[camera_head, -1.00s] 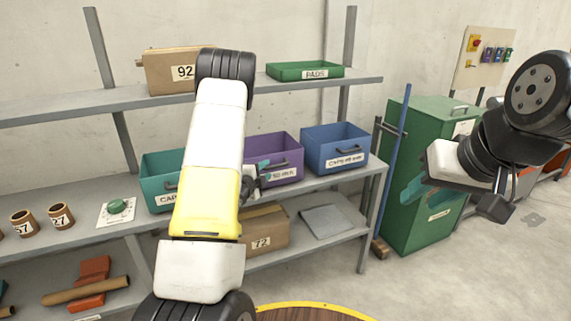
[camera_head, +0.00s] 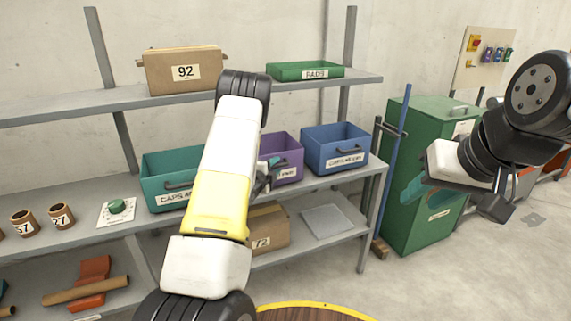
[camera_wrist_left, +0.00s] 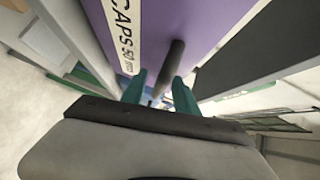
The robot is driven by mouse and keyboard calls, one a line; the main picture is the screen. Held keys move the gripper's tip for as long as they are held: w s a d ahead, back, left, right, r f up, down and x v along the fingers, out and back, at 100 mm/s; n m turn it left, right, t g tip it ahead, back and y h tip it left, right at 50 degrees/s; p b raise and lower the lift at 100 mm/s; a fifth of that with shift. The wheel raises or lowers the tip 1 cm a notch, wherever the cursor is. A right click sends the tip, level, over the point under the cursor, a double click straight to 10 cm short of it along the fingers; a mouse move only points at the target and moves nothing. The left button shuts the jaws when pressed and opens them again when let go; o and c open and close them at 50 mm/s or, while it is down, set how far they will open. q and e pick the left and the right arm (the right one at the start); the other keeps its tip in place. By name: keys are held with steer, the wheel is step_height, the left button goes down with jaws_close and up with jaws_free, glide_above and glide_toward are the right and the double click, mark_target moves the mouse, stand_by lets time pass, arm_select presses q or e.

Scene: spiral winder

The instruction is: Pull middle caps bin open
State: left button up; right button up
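The purple bin (camera_head: 287,146) is the middle of three caps bins on the shelf, between the teal bin (camera_head: 170,165) and the blue bin (camera_head: 335,140). My left arm hides part of it. In the left wrist view the purple front (camera_wrist_left: 195,22) fills the top, with a CAPS 50 label and a dark bar handle (camera_wrist_left: 172,66). My left gripper (camera_head: 266,175) is at the bin's front. Its teal fingers (camera_wrist_left: 160,95) are apart, one on each side of the handle's lower end; contact is unclear. My right gripper (camera_head: 432,192) is empty and open before the green cabinet.
The grey shelf (camera_head: 95,200) carries the bins, with an upright post at its right end. A cardboard box (camera_head: 268,230) sits on the lower shelf below the gripper. A blue pole (camera_head: 396,150) and green cabinet (camera_head: 425,235) stand to the right.

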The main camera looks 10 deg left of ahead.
arm_select(q)
jaws_close()
stand_by(1.3)
